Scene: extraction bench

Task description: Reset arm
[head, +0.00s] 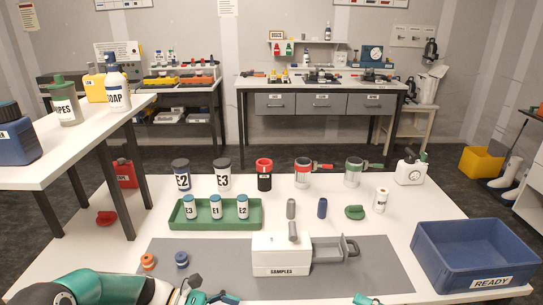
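My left arm (85,288) comes in low at the left of the head view, over the bench's front edge. My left gripper (211,297) is at the bottom edge, in front of the grey mat (370,265); it is partly cut off, so its opening is unclear. Only a small teal piece of my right gripper (366,300) shows at the bottom edge, right of the middle. The white SAMPLES box (281,256) stands on the mat, its grey drawer (335,249) out to the right. Neither gripper visibly touches any object.
A green tray (245,222) holds bottles E3, E1 and E2. Jars E2 (181,175) and E3 (222,175) stand behind it. A blue READY crate (475,255) stands at right. Orange (148,262) and blue (182,260) caps lie near my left arm. The mat's right part is clear.

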